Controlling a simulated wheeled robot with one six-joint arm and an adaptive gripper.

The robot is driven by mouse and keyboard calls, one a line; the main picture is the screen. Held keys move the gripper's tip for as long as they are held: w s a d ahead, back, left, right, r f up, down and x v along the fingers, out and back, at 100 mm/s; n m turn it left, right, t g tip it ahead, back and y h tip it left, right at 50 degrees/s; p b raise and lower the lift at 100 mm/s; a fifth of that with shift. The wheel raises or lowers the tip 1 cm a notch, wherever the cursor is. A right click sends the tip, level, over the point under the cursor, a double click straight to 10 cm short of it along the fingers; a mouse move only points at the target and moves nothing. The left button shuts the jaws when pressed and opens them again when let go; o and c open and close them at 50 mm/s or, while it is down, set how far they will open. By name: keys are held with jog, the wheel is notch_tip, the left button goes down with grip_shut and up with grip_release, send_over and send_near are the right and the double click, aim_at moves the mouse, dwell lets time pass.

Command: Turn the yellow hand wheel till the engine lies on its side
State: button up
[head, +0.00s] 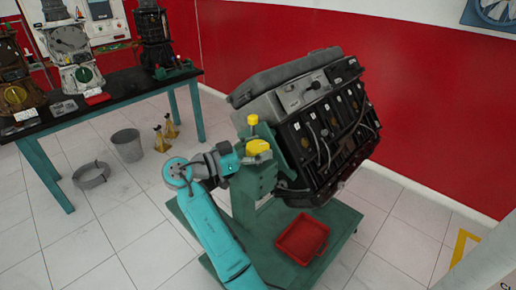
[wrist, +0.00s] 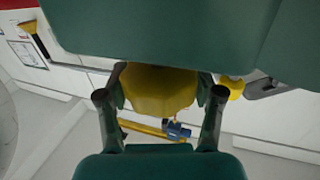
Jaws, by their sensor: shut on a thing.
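The engine (head: 318,120) hangs on a green stand (head: 262,185) in the head view, and it is tilted, neither upright nor flat on its side. The yellow hand wheel (head: 259,147) is on the near side of the stand's head. My gripper (head: 244,153) reaches it from the left. In the wrist view the yellow wheel (wrist: 158,92) sits between the two fingers of my gripper (wrist: 160,105), which are shut on it. Green stand parts (wrist: 170,30) fill the top of the wrist view and hide what lies behind. A yellow knob (head: 253,120) stands above the wheel.
A red tray (head: 302,238) lies on the stand's green base (head: 345,225). A black-topped bench (head: 125,87) with several engine parts is at the back left. A grey bin (head: 127,146), a metal ring (head: 91,174) and yellow jack stands (head: 165,135) are on the floor. A red wall is behind the engine.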

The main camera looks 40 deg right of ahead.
aim_at(258, 144)
jog(key=o, duration=1.2)
jog(key=shift+f, duration=0.15)
jog(key=shift+c, duration=0.2)
jog(key=shift+r, duration=0.2)
notch_tip(258, 144, up, 10)
jog(key=shift+f, duration=0.1)
